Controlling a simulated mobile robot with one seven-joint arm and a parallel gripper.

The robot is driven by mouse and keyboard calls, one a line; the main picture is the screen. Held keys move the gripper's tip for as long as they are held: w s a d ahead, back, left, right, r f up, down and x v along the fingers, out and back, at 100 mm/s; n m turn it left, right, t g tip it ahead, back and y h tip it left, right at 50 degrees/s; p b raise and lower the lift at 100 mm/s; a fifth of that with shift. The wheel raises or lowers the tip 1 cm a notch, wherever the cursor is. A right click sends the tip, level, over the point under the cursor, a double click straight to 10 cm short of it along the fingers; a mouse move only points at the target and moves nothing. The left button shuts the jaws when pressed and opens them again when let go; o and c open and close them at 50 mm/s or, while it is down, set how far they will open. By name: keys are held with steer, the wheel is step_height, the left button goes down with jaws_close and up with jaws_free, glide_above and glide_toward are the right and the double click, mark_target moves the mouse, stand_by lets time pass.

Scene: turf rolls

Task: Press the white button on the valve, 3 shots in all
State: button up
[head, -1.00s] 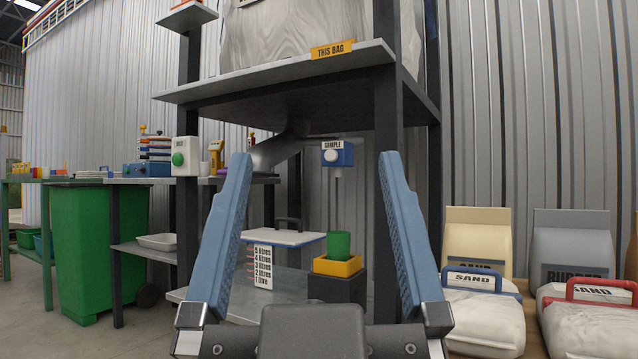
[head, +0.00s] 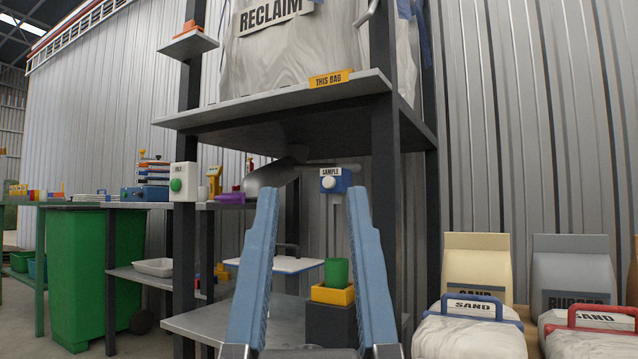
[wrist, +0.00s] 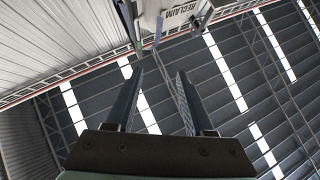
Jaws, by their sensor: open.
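The blue SAMPLE valve (head: 342,181) hangs under the shelf in the head view, with the round white button (head: 329,183) on its front. Below it a green cup (head: 337,271) stands in a yellow holder (head: 333,293) on a dark block. My gripper (head: 312,192) is open and empty, with its blue fingers pointing up in front of the rack. In the picture its fingertips lie just below and to either side of the valve, apart from it. The wrist view shows the open fingers (wrist: 158,72) against the roof; the valve is not in that view.
A metal shelf (head: 270,103) with a THIS BAG label and the RECLAIM bag (head: 285,50) is above. A dark post (head: 384,200) stands right of the valve. Sand bags (head: 470,330) lie at right.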

jaws_close()
stand_by(1.3)
